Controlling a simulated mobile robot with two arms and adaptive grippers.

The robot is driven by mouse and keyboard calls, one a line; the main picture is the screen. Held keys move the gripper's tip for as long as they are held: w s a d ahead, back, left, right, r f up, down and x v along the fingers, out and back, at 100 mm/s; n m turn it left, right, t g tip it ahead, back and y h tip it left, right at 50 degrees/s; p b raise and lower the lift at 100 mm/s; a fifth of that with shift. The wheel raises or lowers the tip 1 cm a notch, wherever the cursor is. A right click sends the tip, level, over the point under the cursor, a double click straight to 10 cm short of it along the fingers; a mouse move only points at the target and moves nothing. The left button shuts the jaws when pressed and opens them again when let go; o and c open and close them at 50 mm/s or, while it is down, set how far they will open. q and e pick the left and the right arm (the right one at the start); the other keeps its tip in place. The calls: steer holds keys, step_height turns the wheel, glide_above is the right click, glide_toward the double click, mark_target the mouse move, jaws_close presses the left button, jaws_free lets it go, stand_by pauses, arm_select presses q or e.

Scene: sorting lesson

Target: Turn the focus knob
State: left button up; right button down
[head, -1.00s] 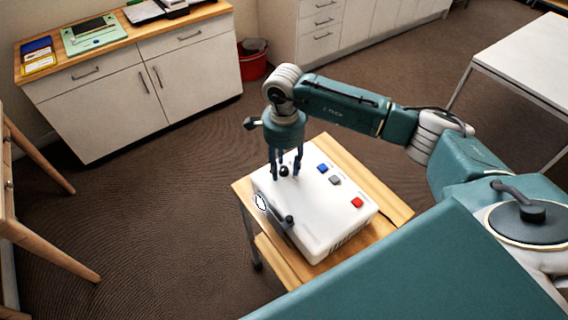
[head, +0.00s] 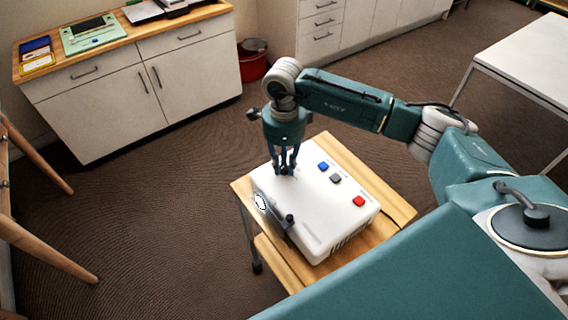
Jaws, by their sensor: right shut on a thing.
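A white box-shaped device (head: 318,210) stands on a small wooden cart. A small black knob (head: 284,170) sits on its top near the far left corner. My right gripper (head: 285,170) points down from above and is shut on this knob, its fingers hiding most of it. The top also carries a blue button (head: 323,166), a grey button (head: 336,179) and a red button (head: 359,201). A dark lever (head: 290,218) and a white round part (head: 260,201) are at the left side. My left gripper is not in view.
The wooden cart (head: 392,206) has a narrow free margin around the device. A cabinet (head: 110,100) stands at the back left, with a red bin (head: 251,66) beside it. A white table (head: 515,60) is at the right. Brown floor lies open between them.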

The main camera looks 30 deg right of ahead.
mark_target(284, 166)
steer(key=c, duration=1.5)
jaws_free()
step_height(284, 166, up, 12)
steer(key=shift+r, duration=0.1)
